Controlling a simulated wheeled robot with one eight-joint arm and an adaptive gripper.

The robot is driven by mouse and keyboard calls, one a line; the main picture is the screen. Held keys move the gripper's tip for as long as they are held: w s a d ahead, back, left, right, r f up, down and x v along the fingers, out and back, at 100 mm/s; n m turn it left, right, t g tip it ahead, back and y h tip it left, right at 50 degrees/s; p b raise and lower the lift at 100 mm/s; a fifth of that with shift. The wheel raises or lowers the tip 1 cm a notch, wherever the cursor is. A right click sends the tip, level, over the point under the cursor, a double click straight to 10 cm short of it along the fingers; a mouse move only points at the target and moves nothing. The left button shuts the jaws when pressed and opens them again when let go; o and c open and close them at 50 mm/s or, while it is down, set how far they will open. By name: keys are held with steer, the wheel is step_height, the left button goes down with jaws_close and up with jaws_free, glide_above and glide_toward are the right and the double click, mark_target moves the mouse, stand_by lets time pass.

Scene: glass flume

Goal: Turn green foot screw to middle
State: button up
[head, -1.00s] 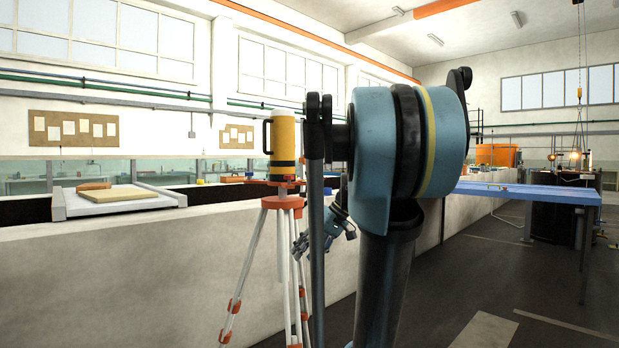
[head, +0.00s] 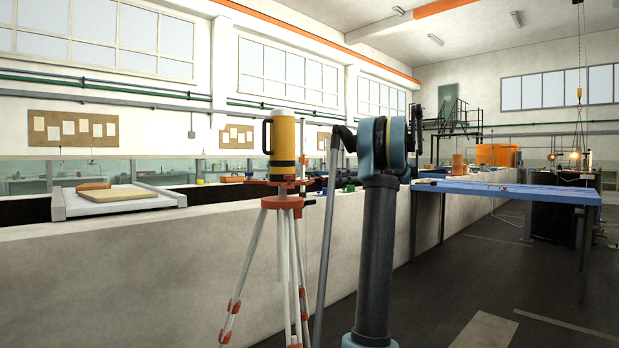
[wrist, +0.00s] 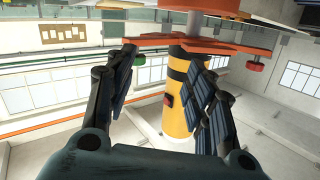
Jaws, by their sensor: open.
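The wrist view is upside down, with the tripod top above and the yellow instrument hanging below it. The green foot screw (wrist: 139,59) is a small knob under the orange base plate (wrist: 150,42), close beside my left finger's tip. A red foot screw (wrist: 256,65) is on the right. My gripper (wrist: 163,58) is open, its two dark fingers either side of the yellow instrument (wrist: 182,92). I cannot tell whether a finger touches the green screw. In the head view the yellow instrument (head: 283,138) stands upright on the tripod; the green screw is not discernible there.
The orange and white tripod (head: 284,202) stands before a long pale flume wall (head: 130,265). A blue table (head: 510,192) is at right. A grey tray-like frame (head: 120,203) lies at left. The dark floor at right is mostly clear.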

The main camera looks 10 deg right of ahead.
steer(key=n+y, duration=0.1)
steer(key=n, duration=0.1)
glide_toward(309, 173)
steer(key=x, duration=0.3)
steer(key=w+x, duration=0.1)
steer(key=x, duration=0.6)
steer(key=shift+w+d, duration=0.15)
steer(key=shift+w, duration=0.3)
steer(key=shift+c, duration=0.6)
steer(key=c, duration=1)
